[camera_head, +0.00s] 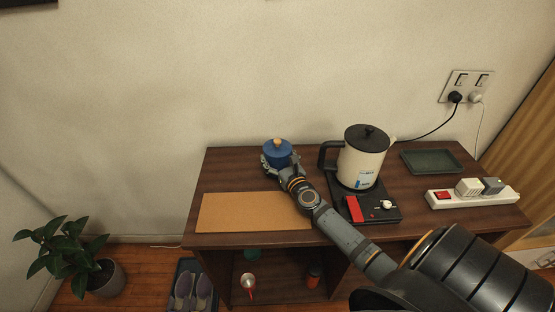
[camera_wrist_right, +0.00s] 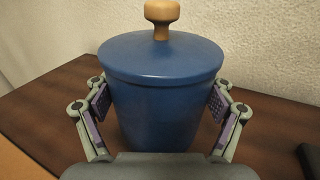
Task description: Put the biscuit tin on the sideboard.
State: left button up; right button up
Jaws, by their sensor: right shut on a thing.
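The biscuit tin (camera_head: 277,154) is blue with a flat lid and a wooden knob. It is upright at the back left of the dark wooden sideboard (camera_head: 222,168). The tin fills the middle of the right wrist view (camera_wrist_right: 160,85). My right gripper (camera_head: 278,165) is shut on it, with one finger pad on each side; the gripper also shows in the right wrist view (camera_wrist_right: 158,105). The tin's base is hidden behind the gripper, so I cannot tell whether it touches the sideboard top. My left gripper is not in view.
A cork mat (camera_head: 245,212) lies at the front left. A cream kettle (camera_head: 361,160) stands on a dark base right of the tin. A green tray (camera_head: 431,160) and a white power strip (camera_head: 470,197) are farther right. A potted plant (camera_head: 70,250) stands on the floor.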

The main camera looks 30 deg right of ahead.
jog(key=shift+f, duration=0.1)
jog(key=o, duration=1.5)
jog(key=shift+s+r, duration=0.15)
jog(key=shift+r, duration=0.05)
jog(key=s, duration=0.3)
jog(key=s+a+b, duration=0.1)
jog(key=s, duration=0.6)
jog(key=shift+s+a+f, duration=0.1)
jog(key=shift+s+a, duration=0.2)
jog(key=shift+a, duration=0.1)
jog(key=shift+s+a, duration=0.1)
jog(key=shift+s, duration=0.45)
